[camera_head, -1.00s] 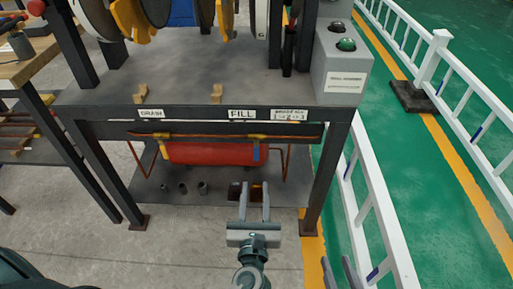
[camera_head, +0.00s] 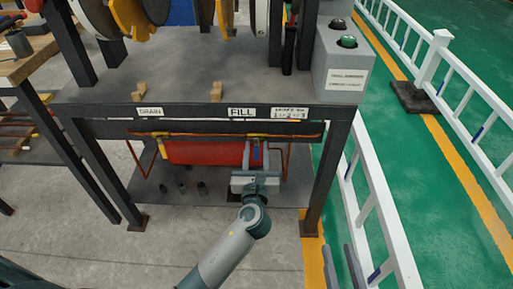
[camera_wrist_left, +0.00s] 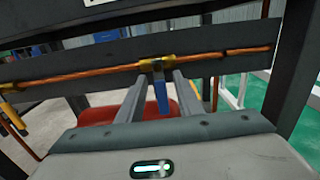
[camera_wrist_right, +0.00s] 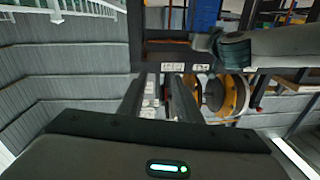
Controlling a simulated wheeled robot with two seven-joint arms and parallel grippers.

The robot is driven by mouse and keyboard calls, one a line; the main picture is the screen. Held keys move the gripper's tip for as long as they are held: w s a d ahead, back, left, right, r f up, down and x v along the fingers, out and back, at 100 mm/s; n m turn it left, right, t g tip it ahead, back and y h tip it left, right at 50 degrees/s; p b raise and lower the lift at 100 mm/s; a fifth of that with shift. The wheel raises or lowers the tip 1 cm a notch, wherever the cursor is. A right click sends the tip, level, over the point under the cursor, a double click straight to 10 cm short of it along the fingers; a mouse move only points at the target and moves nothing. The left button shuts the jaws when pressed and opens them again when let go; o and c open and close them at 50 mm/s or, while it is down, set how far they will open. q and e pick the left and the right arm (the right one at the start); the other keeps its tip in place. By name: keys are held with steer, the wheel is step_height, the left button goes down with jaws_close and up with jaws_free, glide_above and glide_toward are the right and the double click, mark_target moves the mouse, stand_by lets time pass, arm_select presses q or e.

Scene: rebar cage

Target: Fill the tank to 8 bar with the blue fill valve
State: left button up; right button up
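The blue fill valve handle (camera_head: 257,152) hangs from a yellow valve body on a copper pipe, under the FILL label (camera_head: 242,112). It also shows in the left wrist view (camera_wrist_left: 161,96). The red tank (camera_head: 205,152) lies behind and below the pipe. My left gripper (camera_head: 256,148) is at the handle, its fingers apart on either side of it; whether either finger touches it I cannot tell. My right gripper (camera_head: 341,262) is open and empty at the lower right, far from the valve; its spread fingers show in the right wrist view (camera_wrist_right: 157,85). I can read no pressure gauge.
A steel workbench (camera_head: 215,75) stands over the tank, with dark legs on both sides. The DRAIN label (camera_head: 149,112) is to the left. A white railing (camera_head: 372,200) runs along the right. Several small dark cylinders sit on the lower shelf.

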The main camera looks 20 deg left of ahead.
arm_select(q)
steer(key=shift+x, duration=0.8)
arm_select(e)
steer(key=shift+s+r+t, duration=0.1)
steer(key=shift+r+t, duration=0.2)
steer(key=shift+r, duration=0.15)
arm_select(q)
jaws_close()
arm_select(e)
steer(key=shift+a, duration=0.1)
